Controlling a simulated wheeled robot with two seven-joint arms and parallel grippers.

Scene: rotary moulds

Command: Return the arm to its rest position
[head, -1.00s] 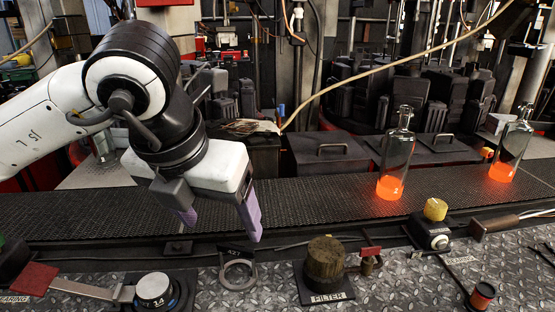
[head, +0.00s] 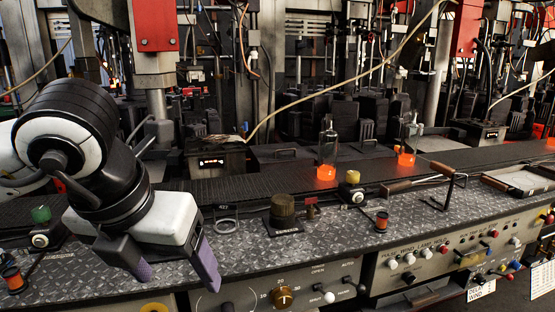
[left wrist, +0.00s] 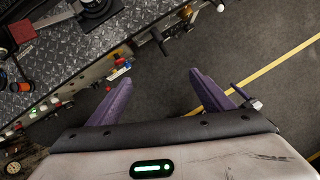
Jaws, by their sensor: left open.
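My left gripper (head: 176,276) is at the left of the head view, in front of the conveyor and over the near edge of the metal-plate counter. Its two purple fingers stand apart with nothing between them. In the left wrist view the spread fingers (left wrist: 160,96) point over the dark floor, beside the counter's edge. My right gripper is in neither view.
Glass bottles with glowing orange bottoms (head: 327,150) stand on the conveyor (head: 250,187). A control panel (head: 420,262) fronts the counter. The floor (left wrist: 235,50) is clear.

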